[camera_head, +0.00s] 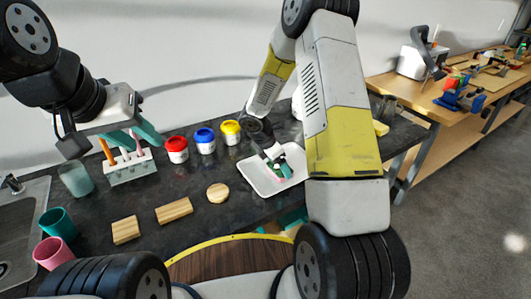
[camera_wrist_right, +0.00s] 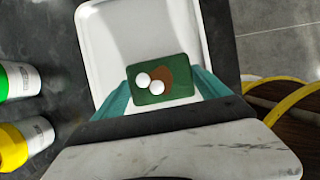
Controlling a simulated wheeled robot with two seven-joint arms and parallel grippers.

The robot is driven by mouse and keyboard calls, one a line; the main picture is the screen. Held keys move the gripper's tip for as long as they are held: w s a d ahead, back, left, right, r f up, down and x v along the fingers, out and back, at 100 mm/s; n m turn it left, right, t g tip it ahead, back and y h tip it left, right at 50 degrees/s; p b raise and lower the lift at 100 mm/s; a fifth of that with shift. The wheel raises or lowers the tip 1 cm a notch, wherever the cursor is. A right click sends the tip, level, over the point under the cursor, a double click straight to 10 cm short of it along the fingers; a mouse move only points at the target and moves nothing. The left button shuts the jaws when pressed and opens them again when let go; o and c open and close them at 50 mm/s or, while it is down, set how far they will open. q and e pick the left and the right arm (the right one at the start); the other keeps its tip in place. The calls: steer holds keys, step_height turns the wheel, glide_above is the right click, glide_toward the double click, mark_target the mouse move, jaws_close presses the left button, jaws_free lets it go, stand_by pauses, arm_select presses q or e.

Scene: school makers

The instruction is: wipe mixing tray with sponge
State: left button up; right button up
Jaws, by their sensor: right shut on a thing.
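The white mixing tray (camera_head: 256,180) lies on the dark counter, right of the paint jars; it also fills the upper middle of the right wrist view (camera_wrist_right: 135,30). My right gripper (camera_head: 277,168) is over the tray. Its teal fingers are shut on a green rectangular sponge (camera_wrist_right: 176,92), which shows a brown patch and two white round spots. I cannot tell whether the sponge touches the tray floor. A small pink patch shows by the fingertips in the head view. My left gripper (camera_head: 134,136) hangs above the brush rack, its teal fingers apart and apparently empty.
The rack (camera_head: 130,171) holds several upright tools. Red (camera_head: 177,150), blue (camera_head: 204,141) and yellow (camera_head: 230,132) jars stand left of the tray. A sink (camera_head: 20,220) is far left.

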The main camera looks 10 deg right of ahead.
steer(key=shift+w+d, duration=0.35)
steer(key=shift+d, duration=0.65)
steer(key=shift+w+d, duration=0.4)
steer(key=shift+d, duration=0.65)
steer(key=shift+w+d, duration=0.35)
steer(key=shift+d, duration=0.65)
steer(key=shift+w+a, duration=0.2)
steer(key=shift+a, duration=1.5)
steer(key=shift+w+a, duration=0.15)
steer(key=shift+a, duration=1.6)
steer(key=shift+w+a, duration=0.2)
steer(key=shift+a, duration=1.5)
steer(key=shift+d, duration=0.1)
steer(key=shift+w+d, duration=0.5)
steer(key=shift+d, duration=0.9)
steer(key=shift+w+d, duration=0.55)
steer(key=shift+d, duration=0.9)
steer(key=shift+w+d, duration=0.5)
steer(key=shift+d, duration=0.9)
steer(key=shift+a, duration=0.15)
steer(key=shift+s+a, duration=0.55)
steer(key=shift+a, duration=0.85)
steer(key=shift+s+a, duration=0.5)
steer(key=shift+a, duration=0.9)
steer(key=shift+s+a, duration=0.55)
steer(key=shift+a, duration=0.85)
